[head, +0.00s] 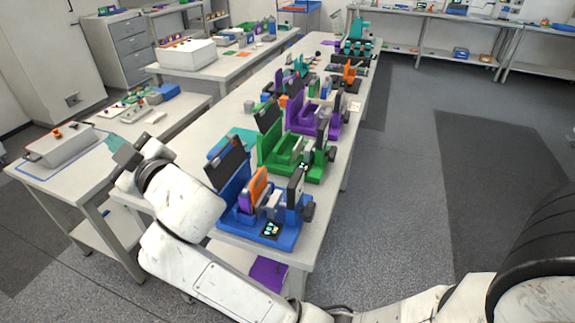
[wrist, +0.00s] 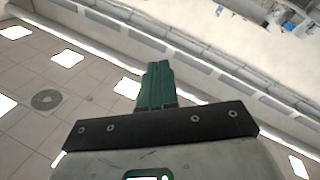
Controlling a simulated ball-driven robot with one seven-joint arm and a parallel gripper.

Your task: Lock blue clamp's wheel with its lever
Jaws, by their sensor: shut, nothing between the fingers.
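The blue clamp (head: 230,218) stands at the near end of the long table in the head view. An orange block (head: 257,188) stands upright in it. Its dark wheel (head: 308,211) is on the right side, next to a dark upright plate (head: 295,187). I cannot make out the lever clearly. My gripper (head: 110,142) is left of the clamp, raised near the table's left edge and apart from the clamp. Its teal fingers (wrist: 157,85) are together and empty in the wrist view, which faces the ceiling and upper wall.
A green clamp (head: 285,160) and a purple clamp (head: 308,122) stand behind the blue one on the long table (head: 225,105). A side table with a grey box (head: 62,146) is at the left. Open floor (head: 400,190) lies to the right.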

